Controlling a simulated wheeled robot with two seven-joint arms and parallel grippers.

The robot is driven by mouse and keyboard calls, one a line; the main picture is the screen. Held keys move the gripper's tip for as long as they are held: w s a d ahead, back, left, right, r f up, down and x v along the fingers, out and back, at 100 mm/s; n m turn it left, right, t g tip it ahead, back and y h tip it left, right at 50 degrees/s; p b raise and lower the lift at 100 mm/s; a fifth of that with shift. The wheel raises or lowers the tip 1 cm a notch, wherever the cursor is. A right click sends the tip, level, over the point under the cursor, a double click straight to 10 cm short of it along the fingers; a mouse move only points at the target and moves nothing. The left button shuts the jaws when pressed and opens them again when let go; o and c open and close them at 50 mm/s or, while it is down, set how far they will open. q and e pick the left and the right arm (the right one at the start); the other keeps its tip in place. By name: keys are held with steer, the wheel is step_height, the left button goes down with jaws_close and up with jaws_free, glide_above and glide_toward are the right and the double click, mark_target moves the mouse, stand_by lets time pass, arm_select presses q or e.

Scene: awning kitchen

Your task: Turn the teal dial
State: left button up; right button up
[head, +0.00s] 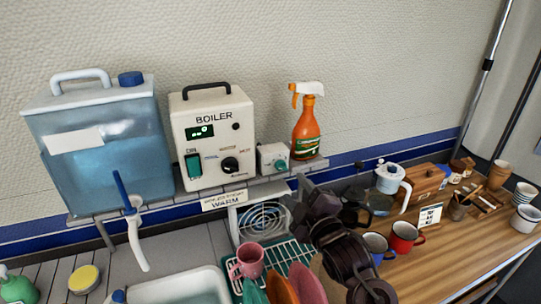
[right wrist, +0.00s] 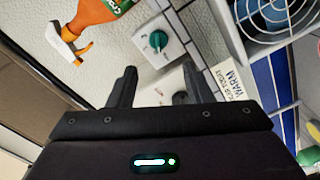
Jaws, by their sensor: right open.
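The teal dial (head: 281,166) sits on the front of a small white box (head: 266,157), on the shelf between the boiler and the orange spray bottle. In the right wrist view the teal dial (right wrist: 158,40) shows beyond the fingertips, with nothing touching it. My right gripper (head: 304,191) is below and to the right of the dial in the head view. In the right wrist view my right gripper (right wrist: 158,86) is open, its two dark fingers apart with no object held between them. My left gripper is not in view.
The cream boiler (head: 212,135) stands left of the box. The orange spray bottle (head: 306,128) stands close on its right. A WARM label (head: 224,200) is on the shelf edge, above a round wire grille (head: 265,220). A dish rack with a pink mug (head: 248,262) is below.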

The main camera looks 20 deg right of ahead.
mark_target(281, 169)
steer(key=w+p, duration=0.1)
steer(key=w, duration=0.2)
steer(key=w+p, duration=0.1)
steer(key=w, duration=0.3)
steer(key=shift+d+r+p, duration=0.2)
steer(key=shift+p, duration=0.1)
steer(key=shift+w+f, duration=0.1)
steer(key=shift+w, duration=0.5)
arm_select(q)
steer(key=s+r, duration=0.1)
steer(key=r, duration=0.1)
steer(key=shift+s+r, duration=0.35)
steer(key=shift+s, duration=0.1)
arm_select(e)
steer(key=shift+s, duration=0.1)
steer(key=shift+c, duration=1.3)
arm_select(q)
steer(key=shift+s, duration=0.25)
arm_select(e)
steer(key=c, duration=0.7)
